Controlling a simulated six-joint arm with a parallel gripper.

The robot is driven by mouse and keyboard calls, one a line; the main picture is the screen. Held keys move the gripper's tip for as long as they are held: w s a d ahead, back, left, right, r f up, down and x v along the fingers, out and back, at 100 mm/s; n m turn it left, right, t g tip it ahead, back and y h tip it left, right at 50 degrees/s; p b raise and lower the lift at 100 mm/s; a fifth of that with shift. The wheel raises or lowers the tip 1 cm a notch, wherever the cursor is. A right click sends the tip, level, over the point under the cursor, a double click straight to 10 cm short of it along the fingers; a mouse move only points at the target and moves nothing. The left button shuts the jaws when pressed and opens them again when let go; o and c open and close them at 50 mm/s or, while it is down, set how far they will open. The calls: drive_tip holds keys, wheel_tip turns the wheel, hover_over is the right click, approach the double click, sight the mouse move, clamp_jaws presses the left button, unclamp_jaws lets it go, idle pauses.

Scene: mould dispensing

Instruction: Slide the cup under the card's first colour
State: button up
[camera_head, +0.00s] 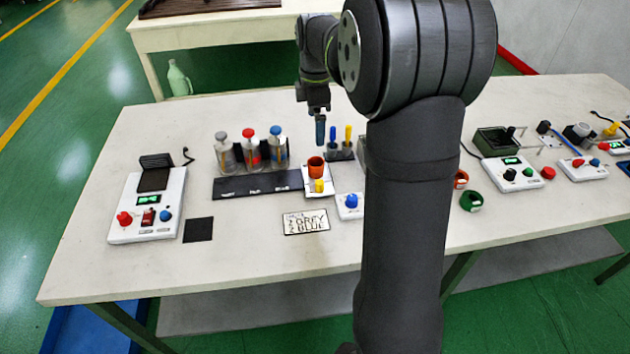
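The card (306,222) lies on the table, its large lines reading "2 GREY" and "2 BLUE"; the small top line is illegible. An orange-brown cup (316,166) stands on a white slide with a yellow knob (319,186), at the right end of a dark track (235,188). Behind the track stand three clear dispensers: grey-topped (223,153), red-topped (250,150) and blue-topped (277,148). The cup is right of the blue-topped one, under none of them. My gripper (320,141) hangs above and behind the cup, apart from it; its finger gap is too small to make out.
A blue-knobbed white box (349,206) sits right of the card. A stand with blue and yellow-handled tools (341,152) is close to my gripper. A white control box (147,205) and black pad (198,230) are left. My arm hides part of the table.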

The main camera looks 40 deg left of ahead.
sight(320, 182)
idle(0.3)
drive_tip(key=c, duration=0.6)
drive_tip(key=shift+s+d+m, duration=0.15)
drive_tip(key=shift+m, duration=0.45)
drive_tip(key=shift+s+d+m, duration=0.1)
drive_tip(key=shift+d+m, duration=0.05)
drive_tip(key=shift+m, duration=0.45)
drive_tip(key=c, duration=0.7)
drive_tip(key=shift+o, duration=0.2)
drive_tip(key=d+f+m, duration=0.1)
drive_tip(key=f+m, duration=0.3)
drive_tip(key=f, duration=0.1)
drive_tip(key=s+d+f+m, duration=0.1)
drive_tip(key=f+m, duration=0.3)
drive_tip(key=f, duration=0.2)
drive_tip(key=s+f+m, duration=0.1)
drive_tip(key=f+m, duration=0.4)
drive_tip(key=f, duration=0.1)
drive_tip(key=shift+s+d, duration=0.2)
drive_tip(key=shift+d, duration=0.2)
clamp_jaws()
